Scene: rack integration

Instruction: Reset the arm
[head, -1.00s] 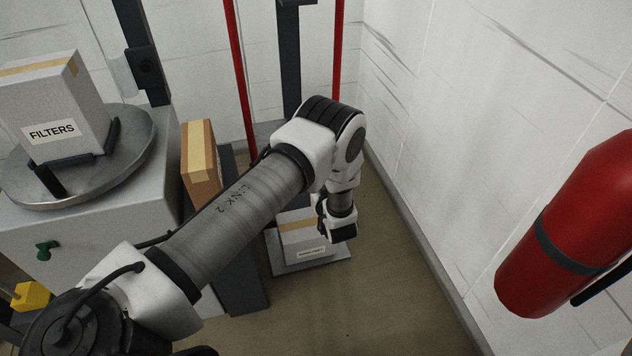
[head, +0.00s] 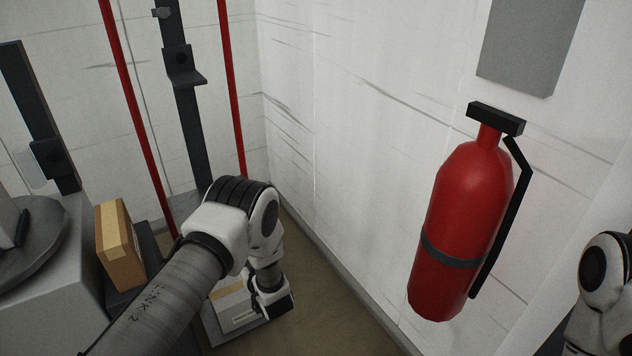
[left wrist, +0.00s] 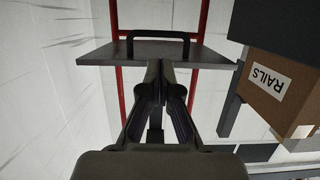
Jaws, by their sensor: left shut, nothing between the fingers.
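My left arm reaches in from the lower left of the head view, and its wrist end (head: 270,298) hangs low beside a pale box on the floor. The fingertips there are hidden. In the left wrist view my left gripper (left wrist: 163,72) is shut, with its fingers together and nothing between them. A grey plate with a black handle (left wrist: 158,35) lies beyond the fingertips; I cannot tell whether they touch it. Part of my right arm (head: 600,275) shows at the right edge of the head view, but its gripper is out of view.
The pale box (head: 232,310) is close beside the left wrist. A tan box (head: 120,245) stands farther left. A red extinguisher (head: 465,225) hangs on the right wall. Red posts (head: 232,90) stand behind. A box marked RAILS (left wrist: 275,85) is right of the left gripper.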

